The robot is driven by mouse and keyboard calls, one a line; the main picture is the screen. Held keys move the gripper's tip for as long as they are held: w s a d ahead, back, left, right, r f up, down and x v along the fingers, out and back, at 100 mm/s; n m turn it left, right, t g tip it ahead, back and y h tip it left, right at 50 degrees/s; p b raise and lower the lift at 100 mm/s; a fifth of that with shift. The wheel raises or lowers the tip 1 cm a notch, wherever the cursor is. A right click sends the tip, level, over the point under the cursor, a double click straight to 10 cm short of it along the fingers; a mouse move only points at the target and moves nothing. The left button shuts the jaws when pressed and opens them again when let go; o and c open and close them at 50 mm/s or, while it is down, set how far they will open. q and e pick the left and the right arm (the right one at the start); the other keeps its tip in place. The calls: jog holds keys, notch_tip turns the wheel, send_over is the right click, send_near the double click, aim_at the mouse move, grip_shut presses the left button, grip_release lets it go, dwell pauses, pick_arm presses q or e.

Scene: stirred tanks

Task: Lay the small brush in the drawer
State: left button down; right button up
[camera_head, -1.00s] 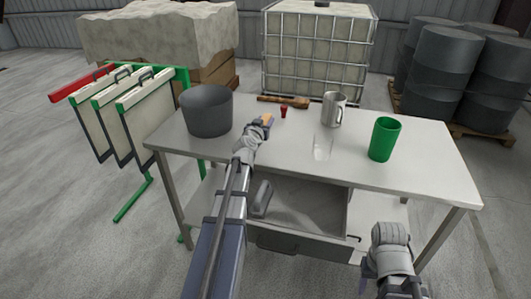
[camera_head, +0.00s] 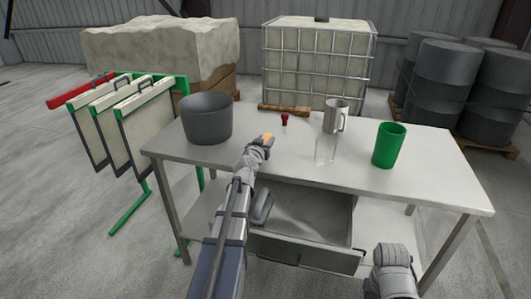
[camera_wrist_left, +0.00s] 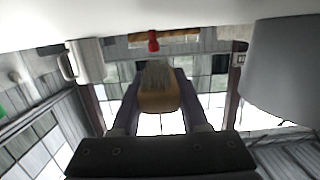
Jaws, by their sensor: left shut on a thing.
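The small brush (camera_head: 267,138) shows as an orange spot in the tip of my left gripper (camera_head: 264,142), above the worktable top. In the left wrist view the brush (camera_wrist_left: 158,92) has a tan body and grey bristles between the two fingers of my left gripper (camera_wrist_left: 158,105), which is shut on it. The drawer (camera_head: 308,250) under the table is pulled open, below and nearer than the gripper. A grey rounded object (camera_head: 262,207) is at its left side, partly behind my left arm. My right arm is at the lower right; its fingertips are not visible.
On the worktable (camera_head: 440,180) stand a dark grey pot (camera_head: 207,120), a small red object (camera_head: 284,119), a steel mug (camera_head: 334,117), a clear glass (camera_head: 325,150) and a green cup (camera_head: 389,146). The drawer's middle and right look clear.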

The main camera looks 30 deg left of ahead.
pick_arm(q)
jog(key=shift+f+b, duration=1.4)
jog(key=shift+f, duration=0.45)
pick_arm(e)
jog(key=shift+f, duration=1.85)
pick_arm(q)
jog(key=shift+f, duration=0.15)
jog(key=shift+c, duration=2.1)
grip_release()
pick_arm(e)
jog(key=shift+f, duration=0.2)
pick_arm(q)
jog(key=shift+s, duration=0.1)
jog(key=v, duration=0.4)
jog(key=d+p+v, duration=0.1)
jog(key=v, duration=0.1)
jog(key=shift+s+r, duration=0.25)
jog(key=shift+r, duration=0.05)
jog(key=shift+s+d, duration=0.15)
jog(key=shift+s, duration=0.3)
jog(key=shift+o, duration=0.5)
pick_arm(e)
jog(key=shift+r, duration=0.85)
